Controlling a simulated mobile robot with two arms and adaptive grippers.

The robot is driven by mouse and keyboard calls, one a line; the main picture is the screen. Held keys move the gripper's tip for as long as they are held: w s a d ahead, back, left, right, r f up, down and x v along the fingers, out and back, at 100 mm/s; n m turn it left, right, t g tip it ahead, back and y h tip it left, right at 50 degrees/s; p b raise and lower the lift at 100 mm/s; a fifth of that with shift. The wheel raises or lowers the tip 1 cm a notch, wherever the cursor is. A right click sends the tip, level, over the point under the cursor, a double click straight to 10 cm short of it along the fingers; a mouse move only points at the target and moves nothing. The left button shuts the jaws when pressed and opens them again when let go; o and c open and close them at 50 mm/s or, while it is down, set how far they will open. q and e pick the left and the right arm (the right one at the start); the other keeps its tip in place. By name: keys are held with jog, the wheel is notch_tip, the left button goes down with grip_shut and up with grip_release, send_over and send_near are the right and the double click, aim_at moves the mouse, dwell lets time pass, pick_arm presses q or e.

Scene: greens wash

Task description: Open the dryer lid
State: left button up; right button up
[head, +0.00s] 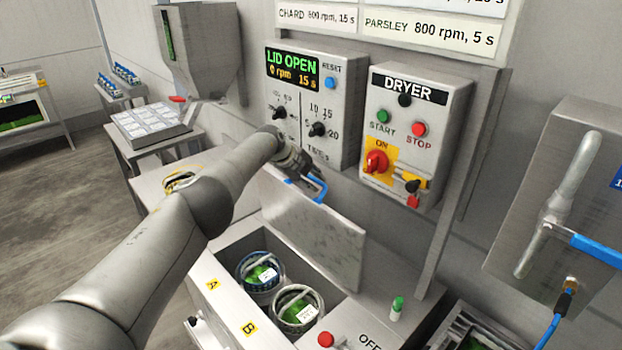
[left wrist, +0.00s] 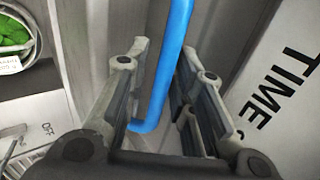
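The dryer lid (head: 305,235) is a grey metal plate that stands raised and tilted back behind the open dryer well (head: 226,250). Its blue handle (head: 319,188) is at the lid's upper edge. My left gripper (head: 300,172) is at this handle. In the left wrist view the blue handle (left wrist: 168,70) runs between the two fingers of my left gripper (left wrist: 162,105). The fingers are spread, with gaps beside the bar. The display (head: 292,68) reads LID OPEN, 0 rpm, 15 s. My right gripper is not in view.
Two baskets of greens, one at the back (head: 259,271) and one in front (head: 296,310), sit in the well by labels A and B. The DRYER switch box (head: 446,120) is on the wall behind.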

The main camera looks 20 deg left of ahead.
pick_arm(q)
jog(key=shift+o, duration=0.3)
jog(key=shift+r, duration=0.1)
jog(key=shift+a+r, duration=0.1)
jog(key=shift+s+a+r, duration=0.2)
jog(key=shift+s+r, duration=0.05)
jog(key=shift+r, duration=0.25)
jog(key=shift+v, duration=0.95)
jog(key=v, duration=0.8)
jog(key=shift+s+r, duration=0.15)
jog(key=shift+s, duration=0.15)
jog(key=shift+d, duration=0.1)
